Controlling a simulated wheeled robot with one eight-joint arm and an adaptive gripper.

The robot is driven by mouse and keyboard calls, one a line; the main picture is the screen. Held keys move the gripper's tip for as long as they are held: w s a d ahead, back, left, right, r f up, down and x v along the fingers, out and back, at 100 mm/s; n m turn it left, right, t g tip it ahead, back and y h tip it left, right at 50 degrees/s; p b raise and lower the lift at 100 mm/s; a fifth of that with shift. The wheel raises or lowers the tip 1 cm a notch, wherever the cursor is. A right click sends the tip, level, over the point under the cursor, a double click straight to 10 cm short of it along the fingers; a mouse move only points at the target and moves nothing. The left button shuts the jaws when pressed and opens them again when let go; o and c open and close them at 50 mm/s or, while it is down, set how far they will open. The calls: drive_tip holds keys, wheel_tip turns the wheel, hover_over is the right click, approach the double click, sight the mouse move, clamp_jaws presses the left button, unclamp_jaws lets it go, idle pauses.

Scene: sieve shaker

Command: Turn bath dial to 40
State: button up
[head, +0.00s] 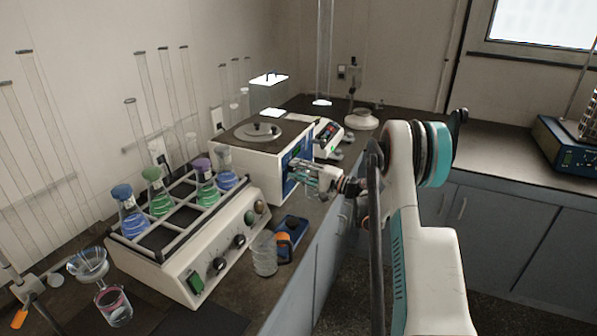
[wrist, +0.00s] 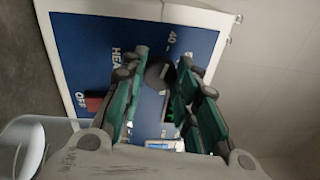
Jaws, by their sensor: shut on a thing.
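The water bath (head: 258,160) is a white box with a round lid on top and a blue front panel (head: 297,154). The panel (wrist: 82,40) fills much of the wrist view, with "40", "HEA…" and "OFF" lettering and a red switch (wrist: 94,103). The dark round bath dial (wrist: 158,73) sits just below the "40" mark in that view. My gripper (wrist: 162,64) is shut on the dial, one finger on each side. The dial's pointer cannot be made out.
A shaker rack (head: 190,240) with several stoppered flasks stands left of the bath. A balance-like device (head: 327,134) stands behind the bath. The floor right of the bench is clear.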

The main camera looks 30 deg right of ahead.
idle(0.3)
drive_tip(key=o, duration=1.1)
drive_tip(key=v, duration=1.2)
drive_tip(key=shift+f, duration=0.1)
drive_tip(key=shift+a, duration=0.1)
